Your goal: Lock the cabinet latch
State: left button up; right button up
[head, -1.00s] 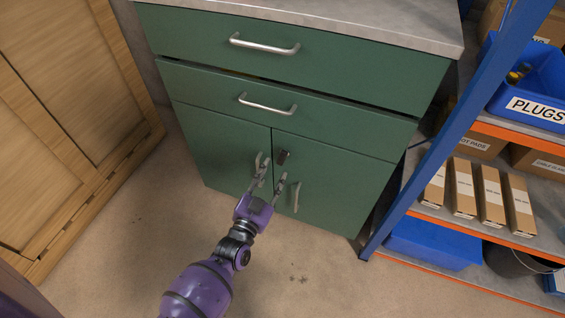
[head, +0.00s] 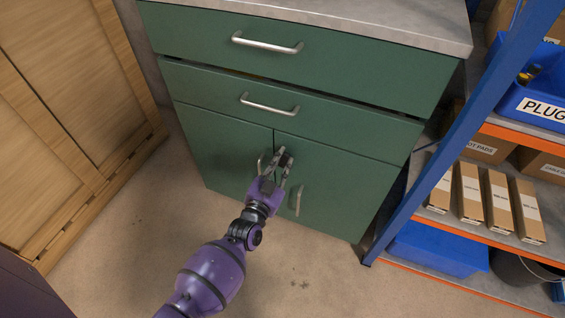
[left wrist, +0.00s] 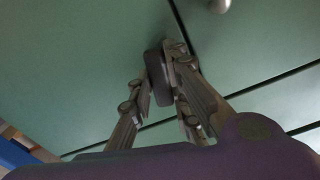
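The green cabinet (head: 215,140) has two double doors below its two drawers. The small dark latch (head: 286,160) sits near the top of the right door, beside the seam between the doors. My left gripper (head: 282,156) is at the latch, with one finger on each side of it. In the left wrist view, the latch (left wrist: 158,78) is a dark rounded block between the fingertips (left wrist: 158,74). Both fingers appear to touch its sides, so the gripper looks shut on it. The fingers partly hide the latch in the head view. My right gripper is out of view.
The left door handle (head: 261,165) and right door handle (head: 297,201) are close to the gripper. A blue-framed shelf (head: 440,150) with boxes and bins stands at the right. A wooden cabinet (head: 70,130) stands at the left. The floor in front is clear.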

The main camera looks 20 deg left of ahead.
pick_arm(q)
jog(key=shift+n, duration=1.6)
grip_shut()
jog(key=o, duration=0.9)
grip_release()
jog(key=s, duration=1.2)
jog(key=shift+a, duration=0.2)
